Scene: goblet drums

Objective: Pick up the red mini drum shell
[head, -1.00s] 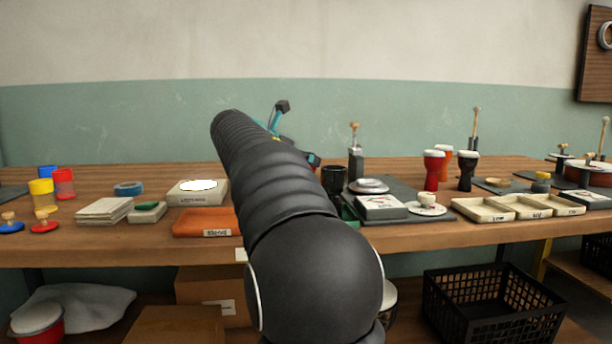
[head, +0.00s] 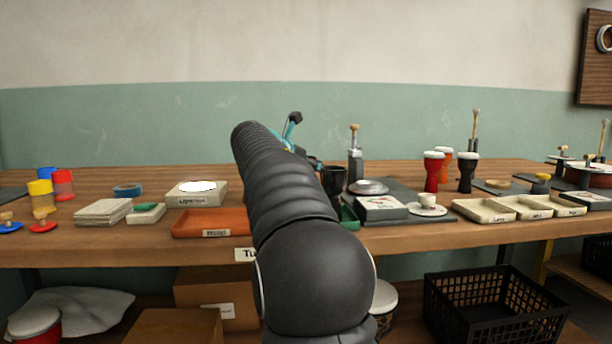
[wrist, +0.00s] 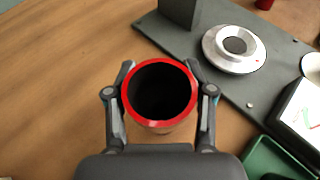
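The red mini drum shell (wrist: 187,116) shows in the wrist view as a round red rim around a dark hollow, seen from above. My gripper (wrist: 159,67) has its two fingers spread, one on each side of the shell. The fingers run close along the rim, and I cannot tell whether they touch it. The shell's lower part is mostly hidden below its rim. In the head view my arm covers the middle of the bench, and I cannot make out the red shell or the fingertips there.
A dark grey mat (wrist: 205,65) with a post and silver disc (wrist: 236,45) lies to the right. A green tray (wrist: 262,158) is at lower right. An orange tray (head: 190,224) lies left. Bare wood (wrist: 55,80) extends left of the shell.

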